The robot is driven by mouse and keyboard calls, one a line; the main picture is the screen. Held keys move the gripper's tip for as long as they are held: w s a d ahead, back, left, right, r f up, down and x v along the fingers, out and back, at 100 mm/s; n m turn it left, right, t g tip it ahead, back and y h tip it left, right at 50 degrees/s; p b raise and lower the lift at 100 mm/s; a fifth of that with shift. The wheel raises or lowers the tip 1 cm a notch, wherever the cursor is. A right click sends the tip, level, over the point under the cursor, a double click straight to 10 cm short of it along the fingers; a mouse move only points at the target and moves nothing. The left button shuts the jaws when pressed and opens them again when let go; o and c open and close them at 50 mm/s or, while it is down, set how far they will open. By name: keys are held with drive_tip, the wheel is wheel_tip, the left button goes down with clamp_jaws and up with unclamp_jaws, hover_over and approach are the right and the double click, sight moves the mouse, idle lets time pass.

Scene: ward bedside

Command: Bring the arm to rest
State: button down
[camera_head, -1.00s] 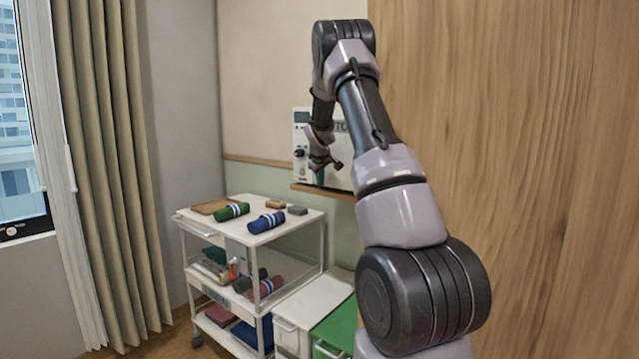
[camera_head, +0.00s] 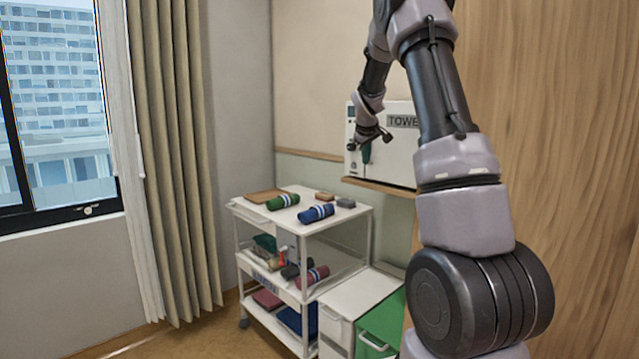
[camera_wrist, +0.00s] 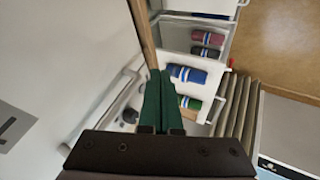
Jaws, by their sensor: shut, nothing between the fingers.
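My gripper (camera_head: 366,151) hangs at the end of my raised arm, in front of the white towel box (camera_head: 403,145) on the wall. In the wrist view my gripper's green fingers (camera_wrist: 158,98) are closed together with nothing between them. The arm rises at the right of the head view, and its upper bend is cut by the top edge. In the head view the gripper overlaps the box's left part; I cannot tell how wide the gap is.
A white trolley (camera_head: 345,220) holds a green roll (camera_head: 283,201) and a blue roll (camera_head: 316,213) on top, with more rolls below. A white cabinet (camera_head: 345,303) and green bin (camera_head: 382,325) stand beside it. A wooden panel (camera_head: 560,120) is close at the right; floor shows at lower left.

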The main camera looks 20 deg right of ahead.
drive_tip(key=s+a+r+m+y, duration=0.15)
drive_tip(key=s+a+r, duration=0.35)
drive_tip(key=s, duration=0.5)
drive_tip(key=s+a+r+m+y, duration=0.1)
drive_tip(key=s+a+r+m, duration=0.2)
drive_tip(key=s+a+r, duration=0.45)
drive_tip(key=s+a+f+m+y, duration=0.1)
drive_tip(key=s+a, duration=0.3)
drive_tip(key=s, duration=0.8)
drive_tip(key=s+a+f+m+y, duration=0.1)
drive_tip(key=s+a+f+m, duration=0.1)
drive_tip(key=s, duration=1)
drive_tip(key=shift+s+a+f+y, duration=0.3)
drive_tip(key=shift+a+f, duration=0.25)
drive_tip(key=shift+a, duration=0.4)
drive_tip(key=shift+w+m+t, duration=0.1)
drive_tip(key=shift+m+t, duration=0.15)
drive_tip(key=shift+t, duration=0.05)
